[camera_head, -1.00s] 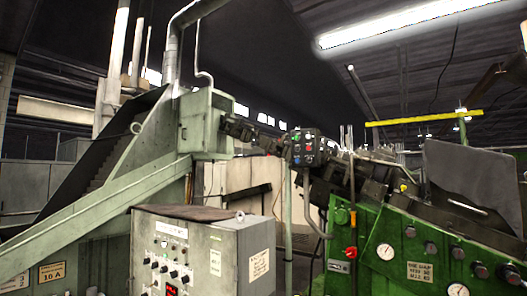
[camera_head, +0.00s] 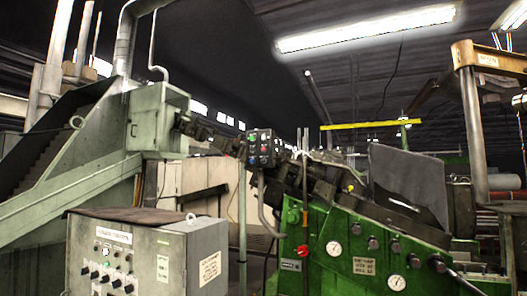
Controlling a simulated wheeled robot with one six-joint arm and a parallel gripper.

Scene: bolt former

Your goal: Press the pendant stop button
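The pendant (camera_head: 261,148) is a small dark box with several coloured buttons, red and green among them. It stands on a grey post near the middle of the view, between the pale green hopper housing and the green machine. Its buttons are too small to read, so I cannot tell which one is the stop button. My gripper is not in view.
A grey control cabinet (camera_head: 150,255) with knobs stands at the lower left, in front of the pale green conveyor (camera_head: 75,190). The green machine (camera_head: 345,250) with gauges fills the lower right. A tan-topped press frame (camera_head: 490,58) stands at the far right.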

